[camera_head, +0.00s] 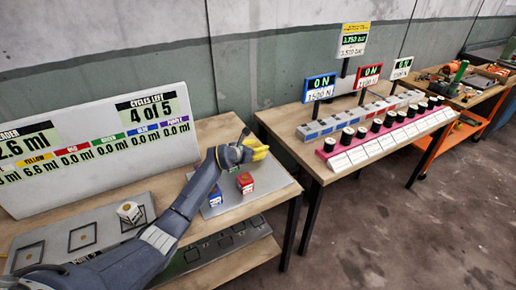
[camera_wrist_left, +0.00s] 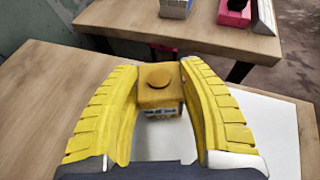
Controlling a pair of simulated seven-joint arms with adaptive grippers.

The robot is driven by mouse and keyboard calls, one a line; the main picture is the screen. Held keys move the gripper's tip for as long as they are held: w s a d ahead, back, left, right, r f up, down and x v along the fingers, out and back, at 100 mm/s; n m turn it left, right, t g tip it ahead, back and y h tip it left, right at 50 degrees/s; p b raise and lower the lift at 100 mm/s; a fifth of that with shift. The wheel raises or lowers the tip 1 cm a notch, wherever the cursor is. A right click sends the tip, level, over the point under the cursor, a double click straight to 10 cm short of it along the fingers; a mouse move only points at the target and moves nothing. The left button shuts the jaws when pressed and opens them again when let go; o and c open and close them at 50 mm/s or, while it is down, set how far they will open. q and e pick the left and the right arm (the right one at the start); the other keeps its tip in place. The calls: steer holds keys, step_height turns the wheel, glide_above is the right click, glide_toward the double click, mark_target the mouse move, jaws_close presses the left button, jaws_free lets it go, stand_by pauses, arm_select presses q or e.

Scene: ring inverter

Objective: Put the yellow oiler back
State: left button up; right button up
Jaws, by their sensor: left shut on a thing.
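My left gripper (camera_head: 257,150) is over the far side of the middle table in the head view, its yellow fingers pointing right. In the left wrist view the same gripper (camera_wrist_left: 160,92) is shut on the yellow oiler (camera_wrist_left: 158,98), a small yellow block with a round cap and a pale printed label. The oiler is between the two curved fingers, above or on a pale plate (camera_wrist_left: 270,130); I cannot tell whether it touches the plate. In the head view I cannot tell the oiler from the yellow fingers. My right gripper is not in view.
A red oiler (camera_head: 245,183) and a blue oiler (camera_head: 215,197) stand close under my left arm on a grey plate (camera_head: 262,197). A white oiler (camera_head: 130,212) stands on the left tray. A scoreboard (camera_head: 75,150) stands behind it. A second table (camera_head: 310,165) with several dark knobs is to the right.

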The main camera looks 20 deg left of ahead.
arm_select(q)
steer(key=shift+f, duration=0.35)
steer(key=o, duration=1.3)
